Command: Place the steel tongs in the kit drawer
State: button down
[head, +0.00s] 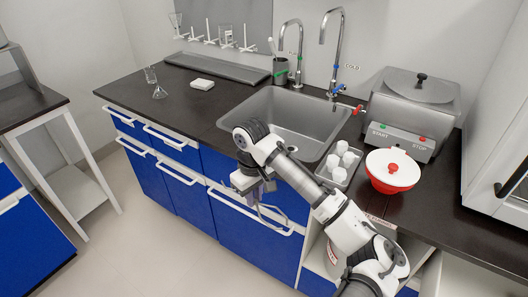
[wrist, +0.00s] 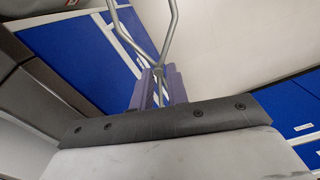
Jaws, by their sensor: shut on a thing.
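The steel tongs (head: 270,216) are thin, bent grey metal and hang from my gripper (head: 257,190) in front of the blue cabinet. In the wrist view my gripper (wrist: 158,88) has its purple fingers shut on the tongs (wrist: 166,38), whose two arms spread away from the fingertips. The blue drawer fronts (head: 172,150) with white handles all look shut in the head view. I cannot tell which one is the kit drawer. My arm hides part of the cabinet front.
Above the cabinet is a dark counter (head: 225,88) with a sink (head: 292,115). A white-framed side table (head: 70,150) stands at left. Open floor (head: 135,235) lies between.

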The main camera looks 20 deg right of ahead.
jog(key=s+a+f+m, duration=0.1)
jog(key=a+f, duration=0.2)
jog(key=f, duration=0.7)
jog(key=s+a+f+m, duration=0.1)
jog(key=a+f+m, duration=0.1)
jog(key=f, duration=0.8)
jog(key=a+f+m, duration=0.1)
jog(key=a+f, duration=0.3)
jog(key=f, duration=0.6)
jog(key=shift+s+f+m, duration=0.25)
jog(key=shift+s+m, duration=0.05)
jog(key=shift+s, duration=0.1)
